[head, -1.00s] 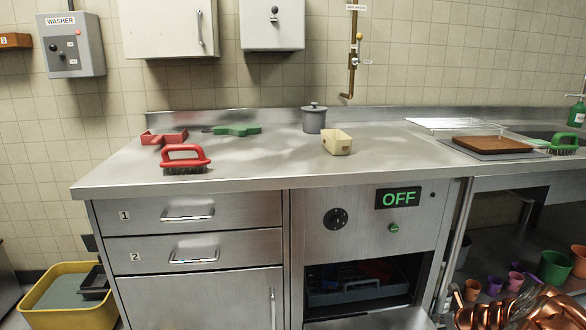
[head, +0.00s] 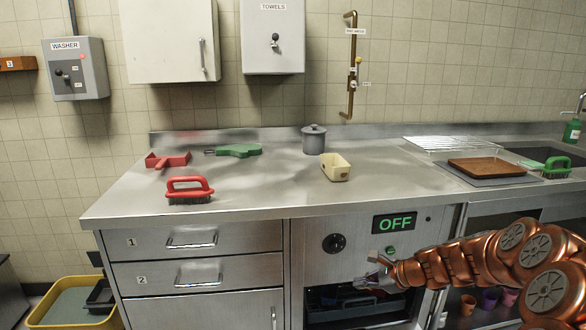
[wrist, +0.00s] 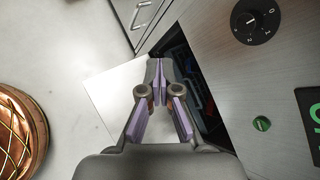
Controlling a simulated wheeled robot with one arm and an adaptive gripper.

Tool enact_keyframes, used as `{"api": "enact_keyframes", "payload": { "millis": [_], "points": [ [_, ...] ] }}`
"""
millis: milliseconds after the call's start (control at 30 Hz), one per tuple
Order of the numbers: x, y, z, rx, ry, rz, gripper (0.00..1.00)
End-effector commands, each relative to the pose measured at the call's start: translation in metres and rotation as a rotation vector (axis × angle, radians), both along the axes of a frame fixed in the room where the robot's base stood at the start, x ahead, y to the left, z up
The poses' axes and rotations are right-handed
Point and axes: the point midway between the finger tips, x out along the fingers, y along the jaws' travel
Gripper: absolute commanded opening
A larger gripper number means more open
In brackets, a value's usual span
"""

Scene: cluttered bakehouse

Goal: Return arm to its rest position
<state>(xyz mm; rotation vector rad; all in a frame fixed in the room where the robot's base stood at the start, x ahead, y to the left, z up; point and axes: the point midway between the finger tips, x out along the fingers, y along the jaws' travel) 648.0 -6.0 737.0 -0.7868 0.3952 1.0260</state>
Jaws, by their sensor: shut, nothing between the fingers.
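My copper-coloured arm reaches in from the lower right in the head view. My gripper (head: 368,279) is in front of the steel machine with the OFF display (head: 394,223), close to its open lower bay. In the wrist view my gripper (wrist: 160,83) has its purple-padded fingertips together with nothing between them. Behind the fingers are the dark bay opening (wrist: 190,85) and a pale flat panel (wrist: 112,88). The machine's dial (wrist: 255,21) and green button (wrist: 262,124) lie to the right in that view.
The counter (head: 270,195) above holds a red brush (head: 188,189), a red scoop (head: 167,160), a green tool (head: 238,150), a grey pot (head: 314,139) and a cream tub (head: 335,167). Drawers (head: 194,238) stand left of the machine. A yellow tub (head: 65,308) sits on the floor.

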Motion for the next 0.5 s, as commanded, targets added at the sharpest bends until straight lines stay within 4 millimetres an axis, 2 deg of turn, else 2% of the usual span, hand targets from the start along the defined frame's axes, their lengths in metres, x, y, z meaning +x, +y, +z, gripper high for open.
{"api": "enact_keyframes", "payload": {
  "millis": [33,100,300,500],
  "points": [
    [-0.013,0.016,0.028,-0.028,-0.025,0.069,0.0],
    [-0.033,0.036,0.05,-0.071,-0.053,0.17,0.0],
    [-0.096,0.078,0.104,-0.199,-0.126,0.446,0.0],
    [-0.166,0.101,0.144,-0.331,-0.175,0.708,0.0]
  ]
}}
